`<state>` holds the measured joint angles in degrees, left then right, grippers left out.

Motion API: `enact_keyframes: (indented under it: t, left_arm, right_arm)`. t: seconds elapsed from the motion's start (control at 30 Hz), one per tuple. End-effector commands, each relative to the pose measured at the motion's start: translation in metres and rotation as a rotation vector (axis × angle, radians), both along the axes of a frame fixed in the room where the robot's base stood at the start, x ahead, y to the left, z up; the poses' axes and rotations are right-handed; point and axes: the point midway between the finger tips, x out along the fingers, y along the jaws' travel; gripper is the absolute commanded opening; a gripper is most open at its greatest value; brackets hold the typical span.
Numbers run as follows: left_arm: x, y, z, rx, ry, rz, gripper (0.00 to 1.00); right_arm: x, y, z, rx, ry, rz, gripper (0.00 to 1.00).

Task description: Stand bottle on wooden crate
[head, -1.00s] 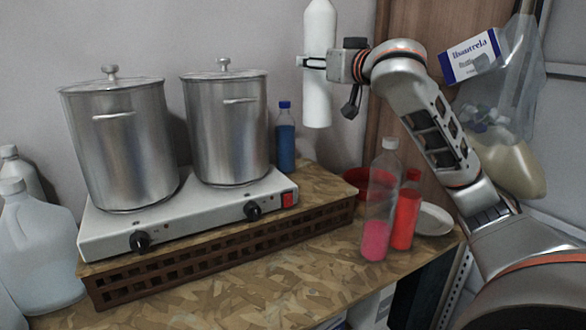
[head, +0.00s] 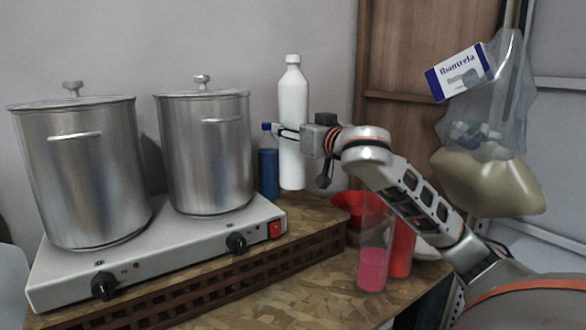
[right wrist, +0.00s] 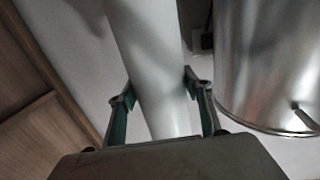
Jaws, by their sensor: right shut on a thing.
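The white bottle (head: 293,95) is upright in the head view, just right of the blue bottle (head: 269,172). My right gripper (head: 288,132) is shut around its middle, and the bottle also fills the centre of the right wrist view (right wrist: 150,65) between both fingers (right wrist: 160,95). The wooden crate (head: 310,253) is a low brown slatted box with a patterned top. The white bottle's base is close above the back right part of that top; I cannot tell whether it touches. My left gripper is not in view.
A white hot plate (head: 180,250) with two steel pots (head: 85,175) covers most of the crate. A clear bottle with pink liquid (head: 373,265), a red bottle (head: 402,250) and a red bowl (head: 345,203) stand to the right.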

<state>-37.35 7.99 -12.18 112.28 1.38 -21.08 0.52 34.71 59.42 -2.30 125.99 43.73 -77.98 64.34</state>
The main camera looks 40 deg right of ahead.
Motion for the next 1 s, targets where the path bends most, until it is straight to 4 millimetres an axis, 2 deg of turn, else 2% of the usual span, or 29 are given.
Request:
enact_keyframes:
  t: [0.03, 0.13, 0.47, 0.7, 1.0]
  left_arm:
    - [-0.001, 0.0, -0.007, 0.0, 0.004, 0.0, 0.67]
    - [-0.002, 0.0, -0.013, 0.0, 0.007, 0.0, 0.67]
    - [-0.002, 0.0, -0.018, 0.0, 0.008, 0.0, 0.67]
    - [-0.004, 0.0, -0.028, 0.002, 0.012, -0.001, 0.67]
    - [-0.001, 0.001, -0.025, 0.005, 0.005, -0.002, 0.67]
  right_arm:
    - [0.0, -0.001, -0.013, -0.001, -0.002, -0.003, 0.0]
    - [-0.001, -0.001, -0.028, -0.002, -0.003, -0.002, 0.0]
    - [-0.001, -0.001, -0.046, -0.001, -0.006, -0.002, 0.0]
    - [0.0, -0.001, -0.076, -0.001, -0.004, -0.002, 0.0]
    - [-0.001, -0.001, -0.078, -0.001, -0.008, -0.002, 0.0]
